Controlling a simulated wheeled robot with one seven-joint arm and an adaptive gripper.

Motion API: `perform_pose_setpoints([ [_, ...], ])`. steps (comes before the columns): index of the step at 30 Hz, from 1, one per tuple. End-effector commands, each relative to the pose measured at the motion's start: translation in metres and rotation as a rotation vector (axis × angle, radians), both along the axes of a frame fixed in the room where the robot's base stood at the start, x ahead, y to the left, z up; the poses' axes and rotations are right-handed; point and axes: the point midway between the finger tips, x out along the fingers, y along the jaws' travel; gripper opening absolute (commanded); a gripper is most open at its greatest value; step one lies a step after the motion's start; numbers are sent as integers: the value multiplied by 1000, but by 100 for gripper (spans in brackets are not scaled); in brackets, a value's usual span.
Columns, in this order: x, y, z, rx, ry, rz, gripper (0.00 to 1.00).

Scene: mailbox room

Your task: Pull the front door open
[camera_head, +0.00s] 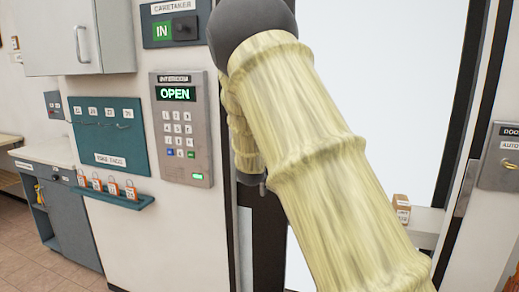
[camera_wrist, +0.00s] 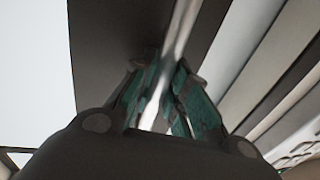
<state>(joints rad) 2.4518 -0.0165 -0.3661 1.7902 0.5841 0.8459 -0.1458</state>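The front door (camera_head: 400,70) is a pale glass door with dark framing, largely covered by my arm in the head view. In the wrist view, its dark frame (camera_wrist: 105,50) is close in front of me. A shiny metal bar handle (camera_wrist: 183,25) runs down between the teal pads of my gripper (camera_wrist: 165,85). The pads press in from both sides, and the gripper looks shut on the handle. In the head view, the handle and fingertips are hidden behind my arm. I cannot tell from these frames whether the door stands ajar.
The intercom keypad (camera_head: 180,130) on the left wall reads OPEN. A caretaker IN sign (camera_head: 172,27), a teal key rack (camera_head: 110,135) and a shelf with orange-tagged padlocks (camera_head: 112,190) are nearby. A door switch plate (camera_head: 497,160) is at right. Floor (camera_head: 25,240) shows at lower left.

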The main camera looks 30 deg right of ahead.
Motion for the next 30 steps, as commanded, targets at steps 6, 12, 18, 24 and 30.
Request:
perform_pose_setpoints([
  [6,5,6,3,-3,-4,10,37],
  [12,5,7,3,-2,-4,10,37],
  [18,4,6,3,-2,-4,10,37],
  [24,4,6,3,-2,-4,9,37],
  [30,1,9,3,-2,-4,10,37],
])
